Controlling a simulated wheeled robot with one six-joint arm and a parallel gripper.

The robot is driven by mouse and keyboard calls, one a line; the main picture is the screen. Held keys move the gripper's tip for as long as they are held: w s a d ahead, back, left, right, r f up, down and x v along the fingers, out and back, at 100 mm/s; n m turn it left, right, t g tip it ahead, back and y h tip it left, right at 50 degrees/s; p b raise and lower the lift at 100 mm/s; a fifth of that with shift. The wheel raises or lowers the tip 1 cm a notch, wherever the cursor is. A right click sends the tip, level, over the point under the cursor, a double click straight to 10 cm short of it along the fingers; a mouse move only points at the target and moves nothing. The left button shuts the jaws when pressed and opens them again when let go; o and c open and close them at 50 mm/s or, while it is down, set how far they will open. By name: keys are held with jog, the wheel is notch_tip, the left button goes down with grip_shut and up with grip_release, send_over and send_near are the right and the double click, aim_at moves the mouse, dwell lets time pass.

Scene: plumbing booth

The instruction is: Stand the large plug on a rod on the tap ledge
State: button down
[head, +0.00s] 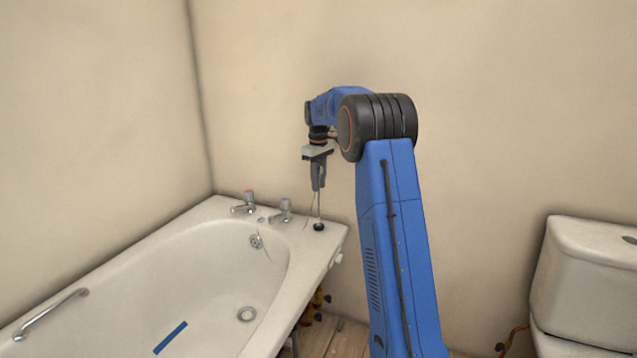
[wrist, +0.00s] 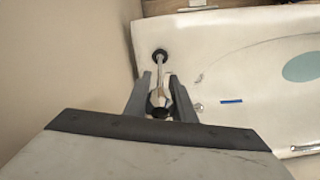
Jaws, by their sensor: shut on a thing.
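The large plug (head: 319,227) is a black disc at the foot of a thin upright metal rod (head: 318,206). It is at the tap ledge (head: 333,235) of the white bath, near the right corner. I cannot tell whether its underside touches the ledge. My gripper (head: 318,189) points down and is shut on the upper part of the rod. In the wrist view the black plug (wrist: 160,54) shows beyond the fingertips (wrist: 160,80), with the rod running back between the fingers. The rod's upper end is partly hidden there.
Two taps, a left one (head: 249,202) and a right one (head: 282,211), stand on the ledge left of the plug. The wall rises close behind. The bath basin holds a blue strip (head: 170,338). A toilet cistern (head: 585,265) stands at the far right.

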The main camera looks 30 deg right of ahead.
jog(key=c, duration=1.5)
grip_release()
notch_tip(320, 180, up, 12)
jog(key=shift+f, duration=0.25)
jog(key=shift+r, duration=0.35)
